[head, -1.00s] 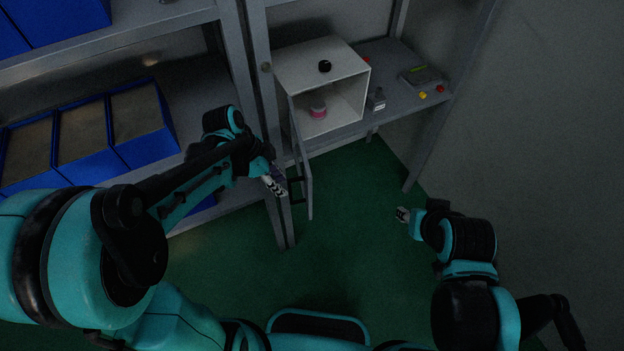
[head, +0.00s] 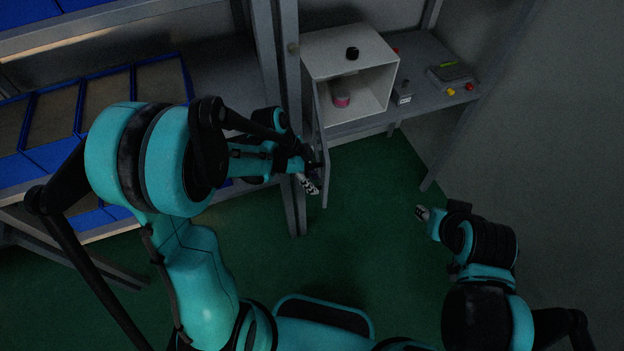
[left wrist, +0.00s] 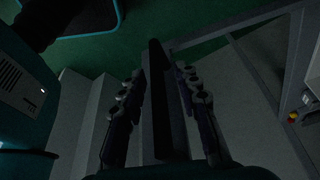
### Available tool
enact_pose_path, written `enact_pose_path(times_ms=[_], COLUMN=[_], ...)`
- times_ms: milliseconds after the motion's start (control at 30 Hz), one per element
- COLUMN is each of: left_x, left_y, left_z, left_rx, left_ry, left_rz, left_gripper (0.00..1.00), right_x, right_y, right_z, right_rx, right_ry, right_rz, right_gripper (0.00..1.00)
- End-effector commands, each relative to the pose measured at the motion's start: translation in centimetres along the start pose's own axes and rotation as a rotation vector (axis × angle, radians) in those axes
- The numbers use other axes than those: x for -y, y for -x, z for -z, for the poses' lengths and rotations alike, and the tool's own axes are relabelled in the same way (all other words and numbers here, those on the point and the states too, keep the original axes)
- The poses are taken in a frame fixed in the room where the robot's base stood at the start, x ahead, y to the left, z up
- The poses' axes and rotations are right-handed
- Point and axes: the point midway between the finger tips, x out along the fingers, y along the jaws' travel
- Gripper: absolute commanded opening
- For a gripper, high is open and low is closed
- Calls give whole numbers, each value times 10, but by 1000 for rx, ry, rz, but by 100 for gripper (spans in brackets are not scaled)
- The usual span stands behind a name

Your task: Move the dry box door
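The white dry box (head: 345,48) stands open on the bench shelf, with a pink-and-white round item (head: 341,100) inside. Its door (head: 323,150) is a thin grey panel swung outward from the box's left side, seen nearly edge-on. My left gripper (head: 310,184) is at the door's left side, low near its outer end. In the left wrist view, a dark upright bar (left wrist: 168,110), apparently the door handle, lies between the two spread fingers, with a gap showing on the left. My right gripper (head: 422,212) hangs over the floor, away from the box; its fingers are too small to judge.
A shelf post (head: 290,120) stands close behind my left gripper. Blue bins (head: 105,95) fill the left rack. The green floor (head: 375,215) is clear.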

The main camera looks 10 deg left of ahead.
Motion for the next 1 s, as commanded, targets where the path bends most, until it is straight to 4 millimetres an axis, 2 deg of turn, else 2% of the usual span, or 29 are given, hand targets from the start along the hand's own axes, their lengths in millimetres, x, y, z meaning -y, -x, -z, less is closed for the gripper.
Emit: enact_pose_path(times_ms=[67,167,200,767,1000], left_x=[0,0,0,0,2], left_y=[0,0,0,-1,-10], left_z=[0,0,0,2,23], left_rx=[0,0,0,1,1], left_ry=[0,0,0,7,77], left_rz=[0,0,0,3,32], left_gripper=[30,3,0,0,0], right_x=[0,0,0,0,0], right_y=[0,0,0,0,-3], right_z=[0,0,0,0,-2], right_rx=[0,0,0,0,0], right_ry=[0,0,0,0,0], right_rz=[0,0,0,0,0], right_gripper=[38,38,38,38,38])
